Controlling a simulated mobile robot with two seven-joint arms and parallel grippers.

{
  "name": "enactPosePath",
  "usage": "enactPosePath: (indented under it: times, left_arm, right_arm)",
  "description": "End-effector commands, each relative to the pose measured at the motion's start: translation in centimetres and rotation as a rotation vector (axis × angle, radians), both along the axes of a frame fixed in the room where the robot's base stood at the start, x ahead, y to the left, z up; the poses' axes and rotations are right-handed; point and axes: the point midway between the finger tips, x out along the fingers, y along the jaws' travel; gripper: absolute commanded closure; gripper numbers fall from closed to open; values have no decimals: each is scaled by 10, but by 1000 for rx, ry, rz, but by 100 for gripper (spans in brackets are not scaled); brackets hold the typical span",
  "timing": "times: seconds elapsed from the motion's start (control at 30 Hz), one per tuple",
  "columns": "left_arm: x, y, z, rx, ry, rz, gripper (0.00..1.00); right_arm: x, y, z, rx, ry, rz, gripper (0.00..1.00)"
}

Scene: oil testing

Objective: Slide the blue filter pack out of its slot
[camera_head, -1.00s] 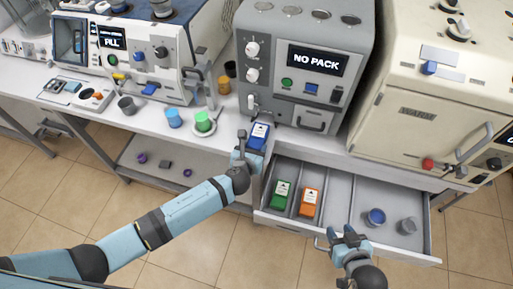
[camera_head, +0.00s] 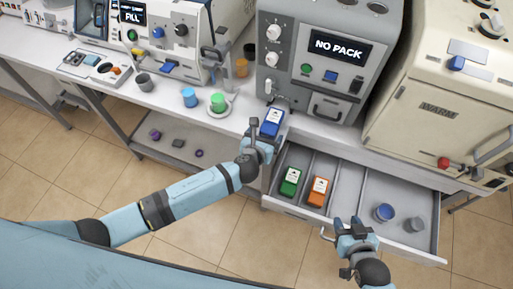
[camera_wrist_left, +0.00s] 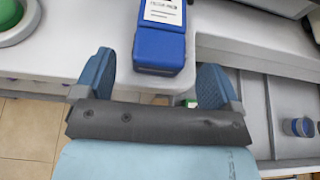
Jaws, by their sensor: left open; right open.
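The blue filter pack (camera_head: 272,122), with a white label, lies at the counter's front edge below the grey machine's left side. It also shows in the left wrist view (camera_wrist_left: 159,50). Whether any part of it is inside a slot I cannot tell. My left gripper (camera_head: 265,139) is open just in front of the pack. In the left wrist view its two fingers (camera_wrist_left: 156,80) are spread to either side of the pack's near end, with visible gaps. My right gripper (camera_head: 356,227) is open and empty at the drawer's front edge.
The grey machine (camera_head: 312,95) reads "NO PACK". Below it an open drawer (camera_head: 335,205) holds a green pack (camera_head: 290,182), an orange pack (camera_head: 318,191) and two small cups. A green cup on a saucer (camera_head: 219,110) stands left of the blue pack.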

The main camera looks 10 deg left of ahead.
Motion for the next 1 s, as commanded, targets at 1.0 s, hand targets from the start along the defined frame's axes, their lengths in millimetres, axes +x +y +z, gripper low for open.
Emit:
enactPosePath:
  times: [1.0]
  left_arm:
    - [-106, 21, 45, 1, 0, 0, 11]
  right_arm:
    - [-2, 0, -5, -13, -10, 19, 57]
